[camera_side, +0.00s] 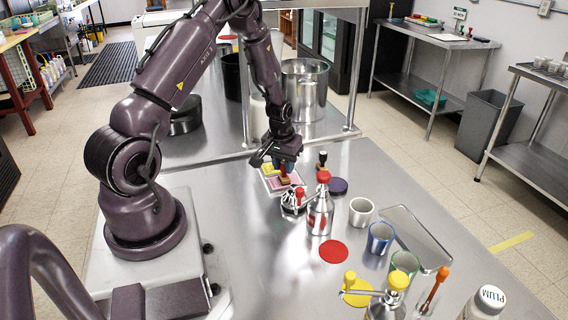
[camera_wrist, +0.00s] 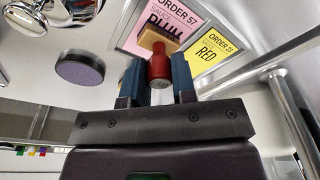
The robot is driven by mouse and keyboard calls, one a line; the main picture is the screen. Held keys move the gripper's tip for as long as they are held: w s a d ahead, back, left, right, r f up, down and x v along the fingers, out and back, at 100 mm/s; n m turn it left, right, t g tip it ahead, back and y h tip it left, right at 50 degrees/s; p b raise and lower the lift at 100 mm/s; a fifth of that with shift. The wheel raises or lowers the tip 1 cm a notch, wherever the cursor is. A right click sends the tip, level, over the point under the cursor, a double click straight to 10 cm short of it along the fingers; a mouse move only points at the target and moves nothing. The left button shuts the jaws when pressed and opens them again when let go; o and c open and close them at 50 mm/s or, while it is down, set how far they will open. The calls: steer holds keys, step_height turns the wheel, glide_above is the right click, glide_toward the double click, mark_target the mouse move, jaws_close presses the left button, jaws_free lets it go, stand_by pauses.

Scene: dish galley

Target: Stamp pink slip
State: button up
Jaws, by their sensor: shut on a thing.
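My gripper (camera_side: 285,160) is shut on the red handle of a stamp (camera_side: 285,178); its blue fingers (camera_wrist: 159,85) stand on either side of the handle in the wrist view. The stamp (camera_wrist: 159,64) has a wooden block at its far end. The block overlaps the lower part of the pink slip (camera_wrist: 169,22), which reads ORDER 57, SAUCE, PLUM. The pink slip (camera_side: 270,186) also shows under the stamp in the side view. I cannot tell whether the block touches the paper. A yellow slip (camera_wrist: 208,58), reading ORDER 23, RED, lies to its right.
A purple disc (camera_wrist: 80,70) lies left of the slips in the wrist view. A black-knobbed item (camera_side: 321,160) and a red-topped bottle (camera_side: 320,215) stand close to my gripper. Cups (camera_side: 361,212), a red disc (camera_side: 334,251) and a tray (camera_side: 415,235) are nearer the front.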

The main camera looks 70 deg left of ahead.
steer(key=shift+r, duration=3.5)
